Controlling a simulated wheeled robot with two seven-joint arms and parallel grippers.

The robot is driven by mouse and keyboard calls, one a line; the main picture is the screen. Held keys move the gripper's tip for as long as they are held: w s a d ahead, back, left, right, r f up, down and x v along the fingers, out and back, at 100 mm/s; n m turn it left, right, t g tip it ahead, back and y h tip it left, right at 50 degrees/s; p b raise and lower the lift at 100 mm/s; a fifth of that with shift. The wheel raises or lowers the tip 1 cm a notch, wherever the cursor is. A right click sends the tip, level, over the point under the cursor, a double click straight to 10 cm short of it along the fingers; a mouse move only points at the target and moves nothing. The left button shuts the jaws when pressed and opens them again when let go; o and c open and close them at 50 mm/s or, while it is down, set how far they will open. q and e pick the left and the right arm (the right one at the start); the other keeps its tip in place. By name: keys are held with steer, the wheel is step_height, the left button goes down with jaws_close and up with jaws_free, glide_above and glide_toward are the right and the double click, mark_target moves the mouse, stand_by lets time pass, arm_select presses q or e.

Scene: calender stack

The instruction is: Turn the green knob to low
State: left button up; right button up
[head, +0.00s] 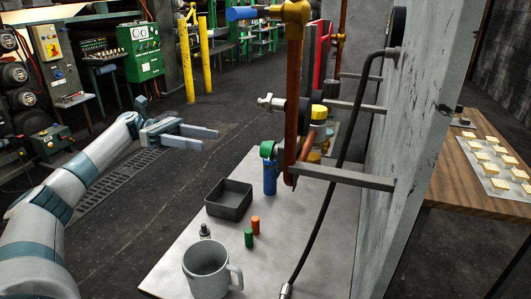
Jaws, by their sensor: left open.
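My right gripper is not in view.
A blue cylinder (270,178) stands just below the knob. The bench (185,246) holds a dark tray (229,199), a grey mug (207,268), and small green (249,238) and orange (255,225) cylinders. A yellow knob (319,112) and grey wall (415,110) are to the right.

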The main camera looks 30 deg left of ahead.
arm_select(q)
steer(key=shift+s+r, duration=0.1)
steer(key=shift+d, duration=0.1)
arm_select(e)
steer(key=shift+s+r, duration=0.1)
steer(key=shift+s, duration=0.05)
arm_select(q)
steer(key=p, duration=0.8)
glide_toward(264, 150)
steer(key=w+x, duration=0.2)
steer(key=x, duration=0.5)
steer(key=shift+w+d+f+p, duration=0.15)
steer(key=shift+d+f+p, duration=0.4)
steer(key=shift+d, duration=0.35)
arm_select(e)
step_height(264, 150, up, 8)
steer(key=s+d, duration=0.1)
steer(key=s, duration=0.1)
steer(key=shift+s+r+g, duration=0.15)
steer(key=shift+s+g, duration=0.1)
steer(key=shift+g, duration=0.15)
arm_select(q)
steer(key=shift+c, duration=0.6)
steer(key=c, duration=0.9)
